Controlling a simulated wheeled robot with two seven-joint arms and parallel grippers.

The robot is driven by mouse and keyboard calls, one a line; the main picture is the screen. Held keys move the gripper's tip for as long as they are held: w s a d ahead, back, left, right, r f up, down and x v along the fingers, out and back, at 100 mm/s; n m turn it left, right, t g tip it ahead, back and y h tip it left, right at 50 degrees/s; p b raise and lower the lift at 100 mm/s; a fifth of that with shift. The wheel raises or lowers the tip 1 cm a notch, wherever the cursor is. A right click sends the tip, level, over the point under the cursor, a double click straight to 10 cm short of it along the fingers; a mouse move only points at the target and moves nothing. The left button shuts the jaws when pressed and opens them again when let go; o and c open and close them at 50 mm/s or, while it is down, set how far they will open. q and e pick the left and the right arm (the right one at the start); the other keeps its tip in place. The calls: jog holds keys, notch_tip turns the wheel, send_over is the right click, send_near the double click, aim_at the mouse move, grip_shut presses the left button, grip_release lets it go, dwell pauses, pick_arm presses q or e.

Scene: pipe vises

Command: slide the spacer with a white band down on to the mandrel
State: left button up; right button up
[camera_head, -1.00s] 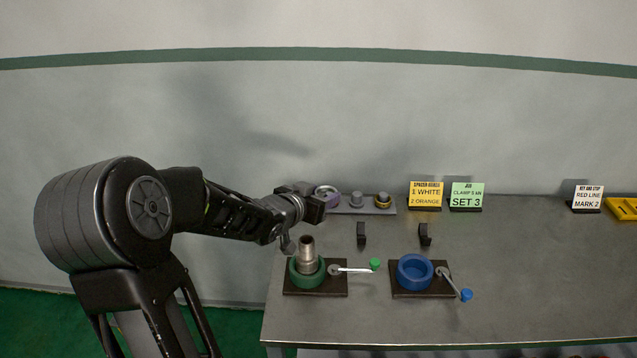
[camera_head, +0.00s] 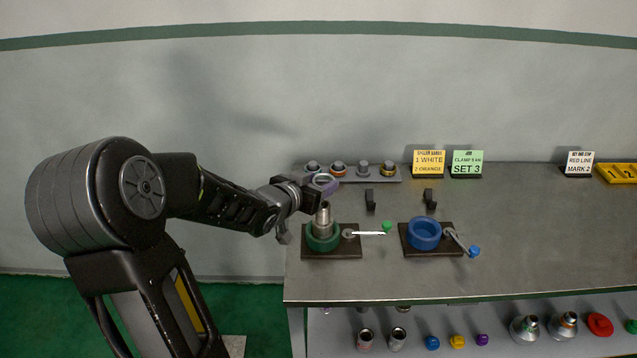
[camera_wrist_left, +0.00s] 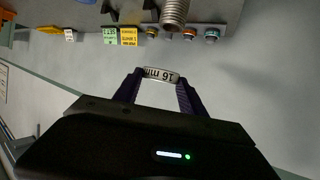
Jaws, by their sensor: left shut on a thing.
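My left gripper (camera_head: 323,184) is shut on a pale ring-shaped spacer (camera_wrist_left: 160,74). The spacer is lettered "16 mm" in the left wrist view, between the purple fingers; a white band cannot be made out. The mandrel (camera_head: 323,221) is a grey metal stepped post, upright in the green vise (camera_head: 322,243). It also shows at the top of the left wrist view (camera_wrist_left: 174,12), with ridges near its end. In the head view the spacer is just above and behind the mandrel's top, apart from it. My right gripper is not in view.
A rack (camera_head: 352,179) with several pegs and banded parts stands behind. A blue vise (camera_head: 424,234) is to the right, and two black blocks (camera_head: 370,200) stand between rack and vises. Sign cards (camera_head: 429,162) line the back. The table's right side is mostly clear.

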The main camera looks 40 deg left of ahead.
pick_arm(q)
jog(key=b, duration=0.4)
send_over(319, 219)
jog(key=shift+s+f, duration=0.1)
jog(key=shift+f, duration=2.5)
jog(key=shift+b, duration=0.4)
jog(key=shift+f+b, duration=3.15)
jog(key=shift+f, duration=0.2)
jog(key=o, duration=1.4)
